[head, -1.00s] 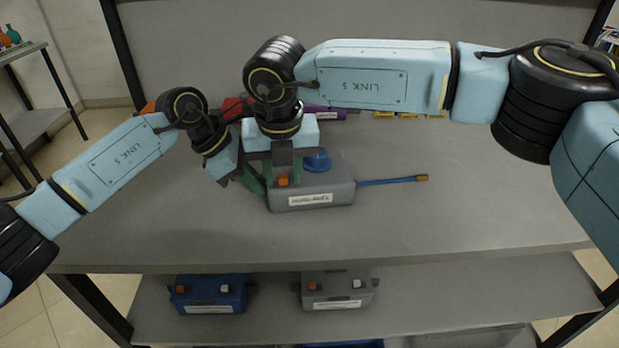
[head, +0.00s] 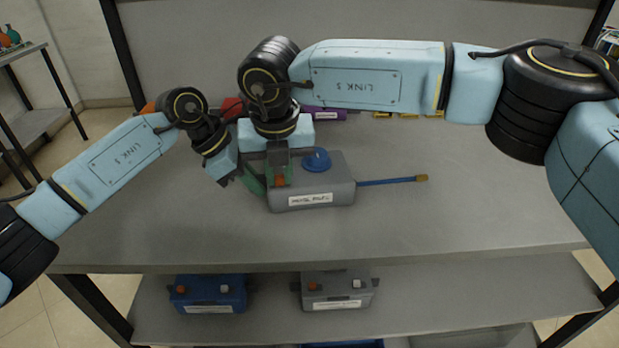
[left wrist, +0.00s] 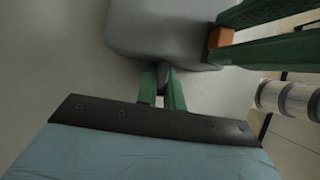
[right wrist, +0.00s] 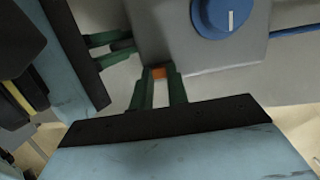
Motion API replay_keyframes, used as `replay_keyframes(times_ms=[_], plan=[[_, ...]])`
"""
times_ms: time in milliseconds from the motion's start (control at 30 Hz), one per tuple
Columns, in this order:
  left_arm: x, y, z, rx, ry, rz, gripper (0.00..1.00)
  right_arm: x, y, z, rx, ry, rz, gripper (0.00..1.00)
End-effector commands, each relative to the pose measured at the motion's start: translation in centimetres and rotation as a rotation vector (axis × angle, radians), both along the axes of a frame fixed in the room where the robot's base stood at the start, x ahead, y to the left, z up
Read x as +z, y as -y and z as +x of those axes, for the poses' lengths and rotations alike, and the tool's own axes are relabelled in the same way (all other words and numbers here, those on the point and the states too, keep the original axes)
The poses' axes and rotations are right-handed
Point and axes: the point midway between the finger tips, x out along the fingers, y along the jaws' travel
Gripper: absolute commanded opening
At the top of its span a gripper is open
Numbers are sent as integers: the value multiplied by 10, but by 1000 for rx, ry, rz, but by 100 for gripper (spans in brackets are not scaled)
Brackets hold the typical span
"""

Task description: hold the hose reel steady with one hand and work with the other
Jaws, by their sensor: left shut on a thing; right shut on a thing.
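The hose reel (head: 335,187) is a grey box on the table with a white front label, a blue dial (head: 317,160) on top and a blue hose (head: 390,182) out of its right side, ending in a brass tip. My left gripper (left wrist: 163,72) is shut on a small dark tab (left wrist: 164,68) at the box's left side; the head view shows this grip only partly. My right gripper (right wrist: 158,75) is shut on the orange knob (right wrist: 159,71) on the box, left of the dial. The dial's white mark shows in the right wrist view (right wrist: 231,17).
A blue box (head: 208,292) and a grey box (head: 337,289) stand on the lower shelf. A purple item (head: 328,114) and yellow items (head: 405,115) lie at the table's back. The table's right side is clear. My two wrists are close together.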

Motion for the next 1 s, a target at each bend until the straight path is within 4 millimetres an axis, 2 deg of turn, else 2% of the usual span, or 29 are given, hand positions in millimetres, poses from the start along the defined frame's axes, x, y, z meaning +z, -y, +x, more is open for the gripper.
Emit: replay_keyframes(times_ms=[600, 633, 767, 1000], plan=[[0, 0, 0, 0, 0, 0, 0, 0, -9, -1, 3, 1, 3, 5], [0, 0, 0, 0, 0, 0, 0, 0, -9, -1, 3, 1, 3, 19], [0, 0, 0, 0, 0, 0, 0, 0, -8, -1, 1, 1, 2, 35], [-1, 0, 0, 0, 0, 0, 0, 0, -8, -1, 1, 1, 1, 35]])
